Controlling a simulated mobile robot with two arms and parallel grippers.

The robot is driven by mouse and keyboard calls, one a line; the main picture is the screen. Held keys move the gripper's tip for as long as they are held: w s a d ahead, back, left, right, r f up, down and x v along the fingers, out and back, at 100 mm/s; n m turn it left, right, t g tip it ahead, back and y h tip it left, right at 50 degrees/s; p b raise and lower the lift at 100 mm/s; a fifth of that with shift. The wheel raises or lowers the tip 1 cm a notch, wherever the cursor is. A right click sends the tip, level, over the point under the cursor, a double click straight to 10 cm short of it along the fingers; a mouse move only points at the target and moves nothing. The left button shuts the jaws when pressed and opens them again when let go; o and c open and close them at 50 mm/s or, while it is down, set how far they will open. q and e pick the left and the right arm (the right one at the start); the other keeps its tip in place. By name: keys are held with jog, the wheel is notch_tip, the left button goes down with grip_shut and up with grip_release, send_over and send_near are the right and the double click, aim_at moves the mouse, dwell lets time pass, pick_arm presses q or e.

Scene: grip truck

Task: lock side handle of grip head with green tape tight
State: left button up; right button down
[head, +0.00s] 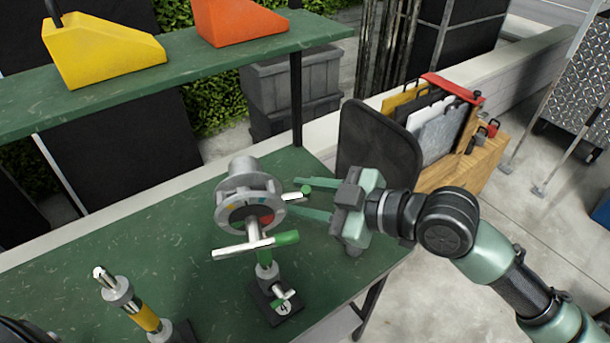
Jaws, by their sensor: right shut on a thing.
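The grip head with green tape (240,187) is a silver, round, drum-like head on a short post, upright on the green table. Green tape (266,271) wraps the post, and a long silver handle with a green end (255,245) crosses the front. The short side handle (292,197) sticks out to the right and has a green tip. My right gripper (300,197) reaches in from the right with its two green fingers on either side of this side handle, shut on it. My left gripper is not in view.
A second post with yellow tape (146,318) stands at the lower left of the table (190,245). A shelf above holds a yellow wedge (105,52) and an orange wedge (240,18). A black panel (375,150) and a wooden crate (470,165) are behind my right arm.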

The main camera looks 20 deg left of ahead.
jog(key=shift+r+m+g+h+p, duration=0.1)
jog(key=shift+m+g+h+p, duration=0.25)
jog(key=shift+p, duration=0.55)
jog(key=shift+a+m, duration=0.1)
jog(key=shift+m, duration=0.15)
jog(key=shift+f, duration=0.2)
jog(key=c, duration=1)
grip_release()
jog(key=shift+o, duration=0.2)
jog(key=shift+a+r, duration=0.1)
